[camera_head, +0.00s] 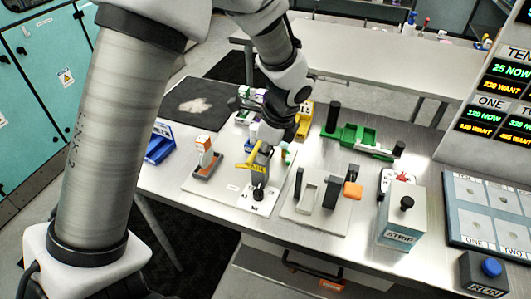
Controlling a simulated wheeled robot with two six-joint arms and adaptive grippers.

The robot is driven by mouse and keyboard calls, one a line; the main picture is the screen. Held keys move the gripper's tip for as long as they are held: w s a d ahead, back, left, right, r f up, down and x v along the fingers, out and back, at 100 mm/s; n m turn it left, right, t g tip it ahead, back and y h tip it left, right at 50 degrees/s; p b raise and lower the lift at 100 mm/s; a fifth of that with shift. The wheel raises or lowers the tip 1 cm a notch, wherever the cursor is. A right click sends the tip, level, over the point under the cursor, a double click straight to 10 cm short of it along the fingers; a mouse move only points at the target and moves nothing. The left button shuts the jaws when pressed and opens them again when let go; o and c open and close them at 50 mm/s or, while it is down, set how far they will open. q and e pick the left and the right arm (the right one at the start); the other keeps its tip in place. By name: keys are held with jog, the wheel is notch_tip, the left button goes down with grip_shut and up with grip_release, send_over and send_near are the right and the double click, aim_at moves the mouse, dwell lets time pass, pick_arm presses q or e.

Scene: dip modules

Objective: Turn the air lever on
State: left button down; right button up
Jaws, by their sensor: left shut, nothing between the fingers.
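A yellow lever (250,156), apparently the air lever, stands on a pale plate (228,187) near the middle of the metal table. It slants, and its lettering is too small to read. A dark post with a black round part (258,193) is just in front of it. My left gripper (264,149) points down at the yellow lever from above. It is shut with nothing held. It overlaps the lever in the picture, so I cannot tell whether they touch. My wrist hides part of the plate behind. My right gripper is out of view.
An orange-and-grey block (207,160) stands left of the lever. A stand with dark uprights (311,192) and an orange piece is to its right. Farther right are a green fixture (350,139), the STRIP box (402,218) and the RUN button (490,267).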

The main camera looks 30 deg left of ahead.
pick_arm(q)
jog(key=shift+a, duration=0.1)
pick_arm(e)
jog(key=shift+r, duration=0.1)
